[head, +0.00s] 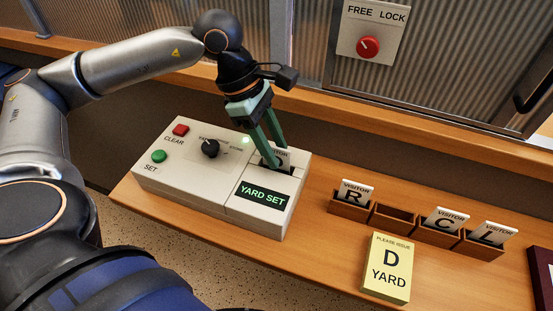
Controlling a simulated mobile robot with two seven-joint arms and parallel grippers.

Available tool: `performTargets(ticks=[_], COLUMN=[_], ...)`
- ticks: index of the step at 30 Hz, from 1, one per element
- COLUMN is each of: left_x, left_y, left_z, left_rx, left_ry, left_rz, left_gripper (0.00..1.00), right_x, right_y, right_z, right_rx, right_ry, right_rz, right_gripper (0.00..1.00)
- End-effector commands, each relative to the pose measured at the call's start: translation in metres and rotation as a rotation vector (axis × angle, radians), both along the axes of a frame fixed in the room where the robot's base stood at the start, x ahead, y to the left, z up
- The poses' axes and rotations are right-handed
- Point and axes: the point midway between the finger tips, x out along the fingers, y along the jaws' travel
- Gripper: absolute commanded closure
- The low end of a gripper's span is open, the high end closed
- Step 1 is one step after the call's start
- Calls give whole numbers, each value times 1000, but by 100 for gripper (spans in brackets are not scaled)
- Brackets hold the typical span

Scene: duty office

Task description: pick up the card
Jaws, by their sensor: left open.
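The white visitor card (283,154) marked with a D stands upright in the slot of the white coding box (190,184), partly hidden by my fingers. My left gripper (277,158) reaches down over the box from behind, with its green fingers open and their tips at the card. I cannot tell whether they touch it. The box's display (262,194) reads "YARD SET" and a small green light is lit at its back edge. My right gripper is not in view.
A wooden rack to the right holds visitor cards R (355,191), C (444,220) and L (491,234), with one empty compartment (394,217). A yellow "please issue D yard" block (388,268) stands in front. A red button (181,130), green button (158,156) and black knob (210,149) are on the box.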

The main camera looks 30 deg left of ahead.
Motion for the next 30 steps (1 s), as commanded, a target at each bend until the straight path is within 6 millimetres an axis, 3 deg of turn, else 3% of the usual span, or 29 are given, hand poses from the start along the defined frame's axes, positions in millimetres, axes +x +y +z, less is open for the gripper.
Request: performTargets(ticks=[3, 10, 21, 30], left_x=[1, 1, 1, 1], left_y=[-4, -5, -4, -4], left_z=[-10, -11, -11, -11], left_rx=[-1, -1, -1, -1], left_ry=[0, -1, -1, 0], left_rz=[-1, -1, -1, 0], left_gripper=[57, 57, 98, 100], right_x=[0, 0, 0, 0], right_y=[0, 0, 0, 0], right_z=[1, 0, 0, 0], right_rx=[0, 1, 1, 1], right_ry=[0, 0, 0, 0], right_rz=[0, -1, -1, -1], right_gripper=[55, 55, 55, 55])
